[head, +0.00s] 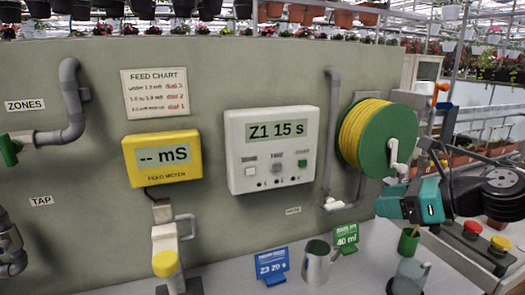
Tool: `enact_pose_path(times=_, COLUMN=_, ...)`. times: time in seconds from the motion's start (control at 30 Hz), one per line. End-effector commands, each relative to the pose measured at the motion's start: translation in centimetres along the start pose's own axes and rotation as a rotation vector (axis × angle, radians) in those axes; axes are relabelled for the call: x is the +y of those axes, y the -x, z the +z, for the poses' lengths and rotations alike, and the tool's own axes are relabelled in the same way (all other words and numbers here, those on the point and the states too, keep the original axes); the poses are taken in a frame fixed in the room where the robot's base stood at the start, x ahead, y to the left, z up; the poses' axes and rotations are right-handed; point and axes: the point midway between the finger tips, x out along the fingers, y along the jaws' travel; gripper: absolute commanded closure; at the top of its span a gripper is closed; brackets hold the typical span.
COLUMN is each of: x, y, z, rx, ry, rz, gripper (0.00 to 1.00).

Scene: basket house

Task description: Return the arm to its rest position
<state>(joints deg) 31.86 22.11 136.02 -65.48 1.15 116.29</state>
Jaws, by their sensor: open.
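My arm reaches in from the right edge as dark links ending in a teal body. My gripper (390,205) is at the left end of it, in front of the wall just below the green hose reel (402,130). It is open, and I see nothing held in it. Its fingers are small in this view and partly hidden. The gripper is above the bench and apart from the metal jug (318,265) and the green cup (408,243).
A bench (235,278) runs below the panel (225,80). On it stand a blue card (271,264), a green card (346,238) and a grey-green can (410,277). The panel bears a yellow feed meter (162,157) and a white controller (272,150). Red and yellow buttons (486,236) sit right.

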Motion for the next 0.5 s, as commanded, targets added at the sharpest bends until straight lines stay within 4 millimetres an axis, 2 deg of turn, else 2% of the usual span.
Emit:
enact_pose_path(times=0.03, x=3.0, y=-1.0, z=0.6, rx=0.058, ry=0.215, rz=0.077, gripper=0.45)
enact_pose_path(times=0.2, x=11.6, y=-1.9, z=0.4, rx=0.182, ry=0.967, rz=0.373, gripper=0.45)
enact_pose_path(times=0.4, x=19.6, y=0.4, z=-1.0, rx=0.154, ry=1.789, rz=0.776, gripper=0.45)
enact_pose_path(times=0.5, x=22.1, y=2.2, z=-1.7, rx=0.084, ry=2.112, rz=0.963, gripper=0.45)
